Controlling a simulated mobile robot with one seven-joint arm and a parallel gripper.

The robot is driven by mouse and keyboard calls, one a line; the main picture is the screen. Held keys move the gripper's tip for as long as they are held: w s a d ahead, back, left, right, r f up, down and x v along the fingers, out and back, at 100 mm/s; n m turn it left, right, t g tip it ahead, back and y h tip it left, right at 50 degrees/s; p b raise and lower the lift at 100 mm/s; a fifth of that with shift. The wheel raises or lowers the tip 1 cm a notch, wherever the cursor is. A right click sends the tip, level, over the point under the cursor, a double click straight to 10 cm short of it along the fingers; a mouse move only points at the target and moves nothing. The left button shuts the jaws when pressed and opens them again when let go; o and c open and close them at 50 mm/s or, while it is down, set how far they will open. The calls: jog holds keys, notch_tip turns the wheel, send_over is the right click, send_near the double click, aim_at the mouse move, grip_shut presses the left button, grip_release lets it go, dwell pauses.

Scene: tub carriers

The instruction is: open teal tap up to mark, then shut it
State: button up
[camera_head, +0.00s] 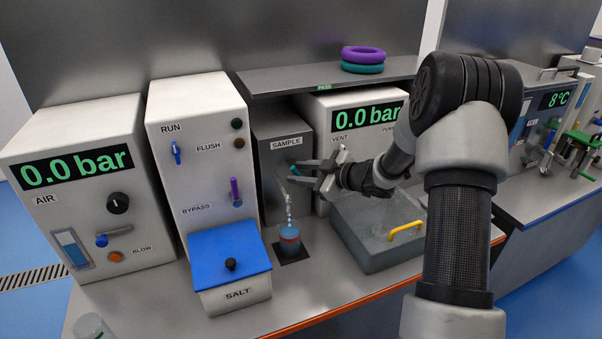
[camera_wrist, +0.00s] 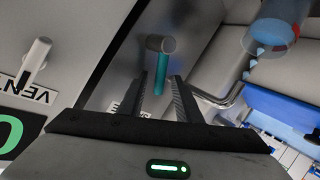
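The teal tap lever (camera_head: 294,168) is on the grey SAMPLE box (camera_head: 285,144). Water falls in a broken stream (camera_head: 289,208) from the tap into a small clear vessel (camera_head: 290,243) on a dark pad. The vessel holds blue liquid and has a red mark; how the level sits against the mark is too small to tell. My gripper (camera_head: 305,172) is at the tap. In the wrist view the teal lever (camera_wrist: 160,72) stands between the two fingers of my gripper (camera_wrist: 162,85), which look apart around it. The vessel also shows in the wrist view (camera_wrist: 281,26).
A blue-lidded SALT box (camera_head: 230,250) stands left of the vessel. A grey basin (camera_head: 378,255) with a yellow handle is at right. A RUN/FLUSH/BYPASS panel (camera_head: 190,125) and a VENT unit (camera_head: 325,100) flank the SAMPLE box. A shelf (camera_head: 290,80) with rings is above.

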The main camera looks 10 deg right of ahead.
grip_shut()
jog(key=shift+d, duration=0.1)
jog(key=shift+w+d+m+t+y+p, duration=0.15)
jog(key=shift+d+m+t+y+p, duration=0.2)
jog(key=shift+d+m+y, duration=0.55)
jog(key=shift+w+d+m+t+y+p, duration=0.1)
jog(key=shift+d+m+t+y+p, duration=0.2)
jog(key=shift+d+m+y, duration=0.55)
jog(key=shift+a+m, duration=0.35)
grip_release()
jog(key=shift+r, duration=0.1)
